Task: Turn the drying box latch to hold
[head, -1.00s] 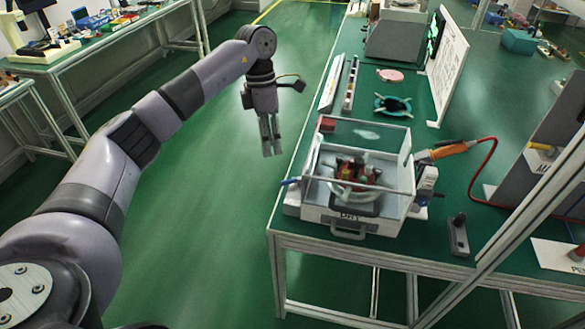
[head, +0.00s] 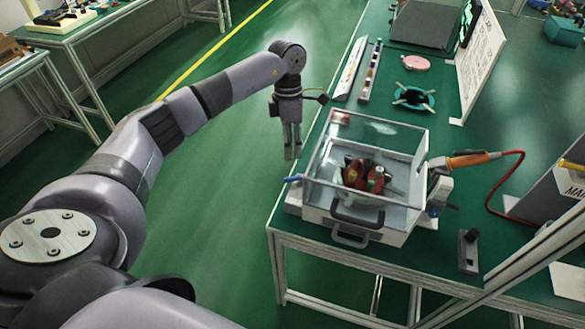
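The drying box (head: 400,232) is a pale box with clear walls and top, on the front left part of the green bench. Red and dark parts show inside. A dark handle (head: 357,215) is at its front top edge, and a grey handle (head: 350,238) is lower on the front. A lever with a blue end (head: 293,179) sticks out at the left side; I cannot tell if this is the latch. My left gripper (head: 292,156) hangs fingers down beyond the bench's left edge, apart from the box and empty. Its finger gap is too small to judge. My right gripper is out of view.
A grey unit with an orange-handled tool (head: 470,159) on a red cable stands right of the box. A dark switch block (head: 468,250) is at the front right. A teal ring (head: 414,98) and white sign (head: 482,62) are behind.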

